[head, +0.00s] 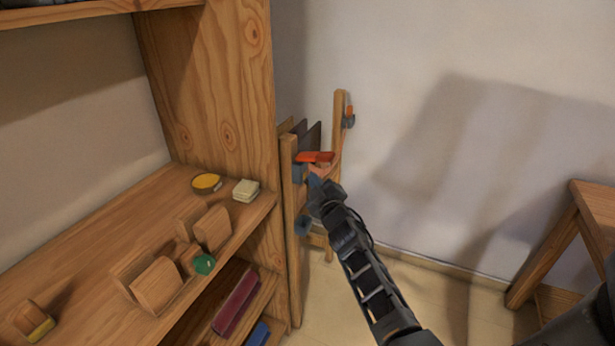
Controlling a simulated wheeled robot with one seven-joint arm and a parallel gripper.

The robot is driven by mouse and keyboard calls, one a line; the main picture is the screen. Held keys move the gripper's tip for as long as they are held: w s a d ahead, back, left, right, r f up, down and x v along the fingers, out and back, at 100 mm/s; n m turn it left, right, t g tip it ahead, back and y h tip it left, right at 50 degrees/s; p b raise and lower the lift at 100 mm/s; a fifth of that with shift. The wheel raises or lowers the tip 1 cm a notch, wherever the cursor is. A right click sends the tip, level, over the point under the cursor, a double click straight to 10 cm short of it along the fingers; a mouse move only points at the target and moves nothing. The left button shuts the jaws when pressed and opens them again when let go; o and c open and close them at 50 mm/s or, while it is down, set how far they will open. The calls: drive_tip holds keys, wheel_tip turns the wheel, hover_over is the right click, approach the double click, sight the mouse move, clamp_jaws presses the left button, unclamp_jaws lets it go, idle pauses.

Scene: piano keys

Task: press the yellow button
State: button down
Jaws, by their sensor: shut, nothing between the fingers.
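A yellow round button (207,183) with a dark rim lies on the wooden shelf, near the upright panel. It is in full view and nothing covers it. My gripper (313,178) is at the end of my dark arm, to the right of the button and beyond the shelf's edge. It is in front of a wooden rack, small in the picture, and appears shut and empty. It is apart from the button; the upright panel's lower edge stands between them in the picture.
A pale block (246,190) lies beside the button. Wooden pieces (157,285) and a green knob (204,264) are nearer. A block with a yellow edge (38,325) is at lower left. The wooden rack (294,240) and stool (590,205) stand right of the shelf.

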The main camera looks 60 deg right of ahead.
drive_tip(key=shift+s, duration=0.85)
drive_tip(key=shift+s+d+p, duration=0.1)
drive_tip(key=shift+s+p, duration=0.05)
drive_tip(key=shift+p, duration=0.2)
drive_tip(key=s+p, duration=0.1)
drive_tip(key=s, duration=0.3)
drive_tip(key=shift+s+d, duration=0.15)
drive_tip(key=shift+s, duration=0.25)
idle(0.4)
